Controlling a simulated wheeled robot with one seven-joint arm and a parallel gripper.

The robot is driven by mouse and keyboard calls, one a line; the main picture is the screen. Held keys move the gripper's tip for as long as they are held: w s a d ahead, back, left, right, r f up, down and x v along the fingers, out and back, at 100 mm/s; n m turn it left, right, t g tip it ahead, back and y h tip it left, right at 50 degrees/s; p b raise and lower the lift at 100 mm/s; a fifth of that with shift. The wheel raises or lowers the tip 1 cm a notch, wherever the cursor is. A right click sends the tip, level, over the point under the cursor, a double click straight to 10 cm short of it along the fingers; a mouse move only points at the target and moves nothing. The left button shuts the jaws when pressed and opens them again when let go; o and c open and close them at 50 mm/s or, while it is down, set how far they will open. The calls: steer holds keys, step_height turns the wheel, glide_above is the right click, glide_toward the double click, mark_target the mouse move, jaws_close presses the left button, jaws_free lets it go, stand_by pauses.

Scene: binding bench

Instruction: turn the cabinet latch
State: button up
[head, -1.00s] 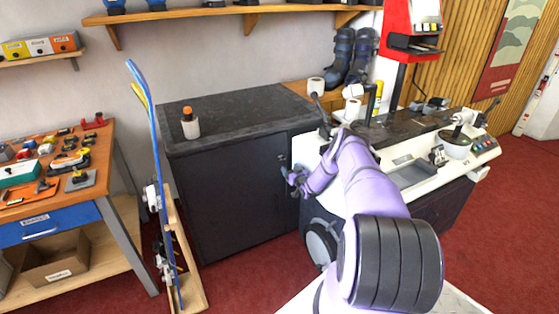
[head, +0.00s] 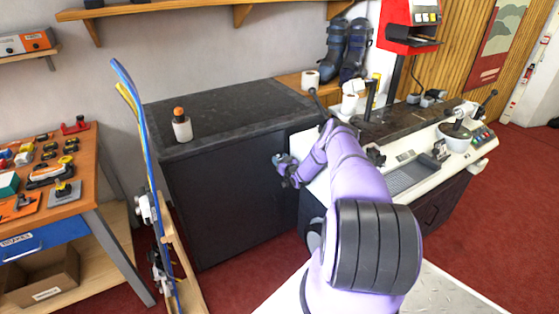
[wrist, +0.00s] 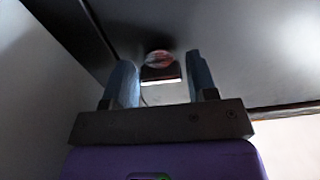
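The dark cabinet (head: 235,195) stands against the wall in the head view, its front door closed. My gripper (head: 280,160) is at the upper right of the cabinet front, and my wrist hides the latch there. In the wrist view my gripper (wrist: 160,62) is open, its two blue-grey fingers pointing at the dark cabinet face. The latch (wrist: 160,66), a round reddish-grey boss with a dark bar and a bright lower edge, shows between the two fingers. A gap shows on each side of it. I cannot tell whether the fingertips reach past it.
A bottle with an orange cap (head: 181,125) stands on the cabinet top. Skis (head: 143,150) in a wooden rack stand close left of the cabinet. A tool bench (head: 85,190) is further left. A white machine (head: 420,170) stands to the right, close beside my arm.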

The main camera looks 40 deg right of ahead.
steer(key=c, duration=0.5)
steer(key=m, duration=0.7)
steer(key=shift+m, duration=0.3)
steer(key=m, duration=0.4)
steer(key=shift+m, duration=2.2)
